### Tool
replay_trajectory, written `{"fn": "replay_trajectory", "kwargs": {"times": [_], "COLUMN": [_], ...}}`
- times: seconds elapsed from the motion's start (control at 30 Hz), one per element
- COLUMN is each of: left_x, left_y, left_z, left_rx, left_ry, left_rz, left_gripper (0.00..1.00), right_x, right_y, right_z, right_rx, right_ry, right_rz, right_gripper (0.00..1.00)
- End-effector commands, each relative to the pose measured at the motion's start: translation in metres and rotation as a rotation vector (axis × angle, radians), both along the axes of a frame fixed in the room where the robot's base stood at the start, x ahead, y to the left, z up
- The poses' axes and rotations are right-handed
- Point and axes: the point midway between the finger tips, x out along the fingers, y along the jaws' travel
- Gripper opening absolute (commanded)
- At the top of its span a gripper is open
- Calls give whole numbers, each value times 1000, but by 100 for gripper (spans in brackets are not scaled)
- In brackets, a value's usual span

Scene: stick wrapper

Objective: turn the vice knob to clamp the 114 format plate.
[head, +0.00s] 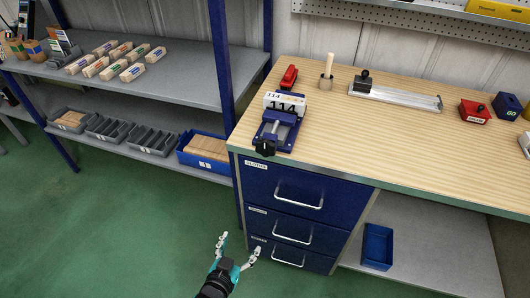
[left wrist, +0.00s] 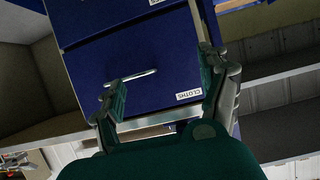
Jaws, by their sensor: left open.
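The blue vice (head: 277,130) stands on the workbench near its front left corner. Its black knob (head: 264,147) faces the front edge. The 114 format plate (head: 286,105) is a white plate with black digits, upright at the vice's jaws; whether it is gripped tightly cannot be told. My left gripper (head: 238,249) is open and empty, low in front of the drawers and well below the vice. In the left wrist view its two fingers (left wrist: 163,95) are spread before a blue drawer front. My right gripper is in neither view.
The workbench top (head: 400,160) carries a red stapler-like tool (head: 289,77), a wooden-handled stamp (head: 327,75), a metal rail tool (head: 395,94) and a red block (head: 474,112). Blue drawers with handles (head: 298,196) sit below. Grey shelves (head: 180,75) with bins are at left. The green floor is clear.

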Motion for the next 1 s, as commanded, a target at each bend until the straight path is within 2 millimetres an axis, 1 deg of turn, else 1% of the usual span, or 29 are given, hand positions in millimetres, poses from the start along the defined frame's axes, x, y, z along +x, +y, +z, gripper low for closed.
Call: {"fn": "replay_trajectory", "kwargs": {"times": [0.03, 0.07, 0.1, 0.2, 0.3, 0.4, 0.47, 0.57, 1.0], "left_x": [10, 14, 17, 19, 18, 20, 25, 39, 130], "left_y": [-8, -11, -14, -16, -16, -17, -19, -23, -53], "left_z": [45, 70, 100, 158, 190, 202, 203, 203, 203], "left_rx": [-35, -53, -73, -115, -139, -147, -147, -147, -147], "left_ry": [-94, -141, -199, -306, -366, -386, -387, -388, -387], "left_rz": [-2, -1, -2, 0, 3, 3, 3, 4, 4], "left_gripper": [78, 78, 78, 78, 78, 78, 78, 78, 78], "right_x": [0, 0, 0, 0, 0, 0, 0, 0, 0], "right_y": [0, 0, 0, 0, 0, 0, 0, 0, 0], "right_z": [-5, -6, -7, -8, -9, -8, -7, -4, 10], "right_rx": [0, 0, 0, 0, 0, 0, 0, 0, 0], "right_ry": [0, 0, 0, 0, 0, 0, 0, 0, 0], "right_rz": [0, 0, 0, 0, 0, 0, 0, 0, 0], "right_gripper": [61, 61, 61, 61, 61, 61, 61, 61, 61]}}
